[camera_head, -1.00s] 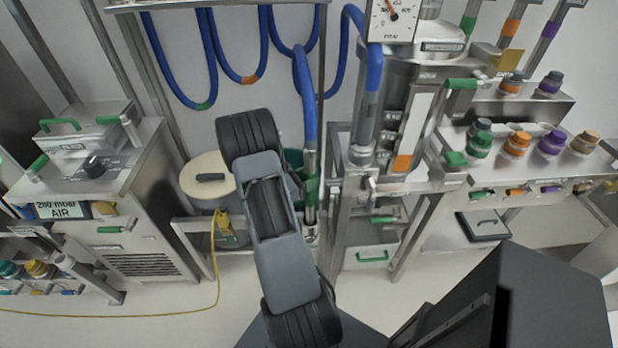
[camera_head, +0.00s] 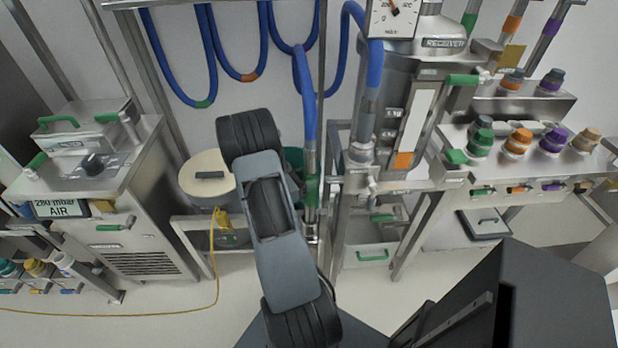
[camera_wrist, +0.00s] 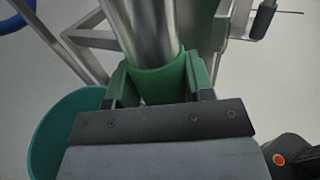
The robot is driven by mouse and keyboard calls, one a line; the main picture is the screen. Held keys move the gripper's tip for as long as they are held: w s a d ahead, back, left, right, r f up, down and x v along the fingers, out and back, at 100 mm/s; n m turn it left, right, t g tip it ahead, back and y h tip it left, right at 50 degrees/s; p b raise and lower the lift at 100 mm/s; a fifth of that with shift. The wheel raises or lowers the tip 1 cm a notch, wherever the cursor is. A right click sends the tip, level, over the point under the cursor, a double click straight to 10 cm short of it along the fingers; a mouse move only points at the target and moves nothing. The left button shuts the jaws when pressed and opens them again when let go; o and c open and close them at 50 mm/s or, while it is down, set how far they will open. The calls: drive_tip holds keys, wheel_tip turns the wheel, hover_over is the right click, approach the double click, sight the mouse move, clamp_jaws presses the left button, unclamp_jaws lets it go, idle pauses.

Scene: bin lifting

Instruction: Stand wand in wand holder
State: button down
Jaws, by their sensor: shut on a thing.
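The wand (camera_head: 311,158) is a metal tube with a green sleeve, hanging from a blue hose and close to upright in the head view. In the wrist view the wand's tube (camera_wrist: 145,28) runs away from me, and its green sleeve (camera_wrist: 158,66) sits between the fingers. My gripper (camera_wrist: 158,84) is shut on that sleeve. My arm hides most of the gripper in the head view. The wand's lower end is near a metal frame (camera_head: 185,232). I cannot tell which part is the wand holder, or whether the wand touches it.
A teal bucket (camera_wrist: 62,128) is beside the gripper; a lidded drum (camera_head: 205,190) is left of my arm. The steel receiver stand (camera_head: 345,215) is close on the wand's right. A steel cabinet (camera_head: 130,230) stands left. A yellow cord (camera_head: 160,313) crosses the floor.

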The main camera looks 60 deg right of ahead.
idle(0.7)
drive_tip(key=shift+c, duration=2.1)
unclamp_jaws()
drive_tip(key=shift+f, duration=0.1)
drive_tip(key=b+v, duration=0.1)
drive_tip(key=v, duration=1.3)
